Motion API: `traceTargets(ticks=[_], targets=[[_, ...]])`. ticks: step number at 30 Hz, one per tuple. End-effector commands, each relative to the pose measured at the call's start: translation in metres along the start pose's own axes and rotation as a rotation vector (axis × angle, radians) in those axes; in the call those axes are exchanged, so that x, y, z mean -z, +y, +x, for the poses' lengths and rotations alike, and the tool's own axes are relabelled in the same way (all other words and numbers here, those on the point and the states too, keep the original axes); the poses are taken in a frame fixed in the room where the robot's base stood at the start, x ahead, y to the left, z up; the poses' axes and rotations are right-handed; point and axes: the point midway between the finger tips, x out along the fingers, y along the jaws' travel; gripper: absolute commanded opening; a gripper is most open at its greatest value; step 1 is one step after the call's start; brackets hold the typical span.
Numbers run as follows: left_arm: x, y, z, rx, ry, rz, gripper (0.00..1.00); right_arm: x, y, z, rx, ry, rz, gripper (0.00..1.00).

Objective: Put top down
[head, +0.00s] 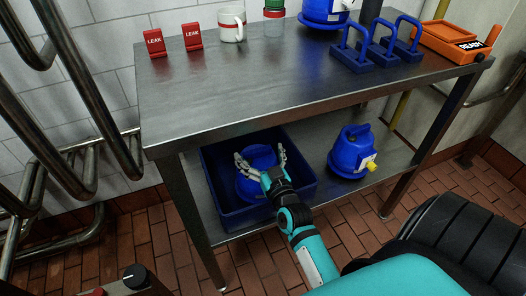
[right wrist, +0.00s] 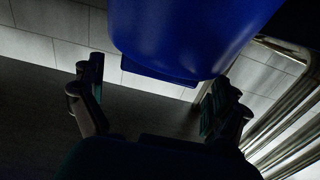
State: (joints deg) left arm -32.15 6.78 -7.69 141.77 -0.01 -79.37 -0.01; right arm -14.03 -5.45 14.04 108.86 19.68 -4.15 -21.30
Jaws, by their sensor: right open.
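My right gripper (head: 260,155) reaches over the dark blue bin (head: 217,212) on the table's lower shelf. Its fingers are spread wide to either side of a blue round-bodied object (head: 246,187) in the bin. In the right wrist view the open fingers (right wrist: 155,90) show dark, with a large blue body (right wrist: 185,35) beyond and between them. I cannot tell whether either finger touches it. Which thing is the top is not clear from the views. My left gripper is not in view.
A blue jug (head: 351,152) with a yellow spout stands right of the bin. On the steel table (head: 230,85) are two red LEAK signs (head: 153,42), a white mug (head: 231,24), a jar (head: 274,20), blue padlock-shaped pieces (head: 365,52) and an orange case (head: 452,42). Pipes (head: 90,100) run at left.

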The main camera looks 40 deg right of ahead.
Motion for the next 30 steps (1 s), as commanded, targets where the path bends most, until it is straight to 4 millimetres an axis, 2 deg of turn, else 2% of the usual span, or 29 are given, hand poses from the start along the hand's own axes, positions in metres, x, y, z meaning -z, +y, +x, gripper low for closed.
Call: traceTargets(ticks=[2,5,11,18,23,26,30], targets=[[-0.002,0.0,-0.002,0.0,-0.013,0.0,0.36,0.002,0.0,-0.004,0.0,-0.001,0.0,1.0],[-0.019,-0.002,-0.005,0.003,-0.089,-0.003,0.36,0.001,0.0,-0.019,0.0,-0.004,-0.001,1.0],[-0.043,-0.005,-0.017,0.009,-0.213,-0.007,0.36,0.002,0.0,-0.063,0.0,-0.005,0.0,1.0],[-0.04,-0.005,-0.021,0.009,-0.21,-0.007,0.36,0.001,0.0,-0.105,0.001,-0.003,0.0,1.0],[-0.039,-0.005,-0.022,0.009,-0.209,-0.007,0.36,0.002,-0.002,-0.118,0.005,-0.005,0.0,1.0],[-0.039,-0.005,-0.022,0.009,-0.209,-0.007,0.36,-0.002,-0.012,-0.118,0.046,-0.053,-0.001,1.0],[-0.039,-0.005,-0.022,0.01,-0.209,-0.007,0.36,-0.019,-0.046,-0.121,0.176,-0.244,-0.018,1.0]])
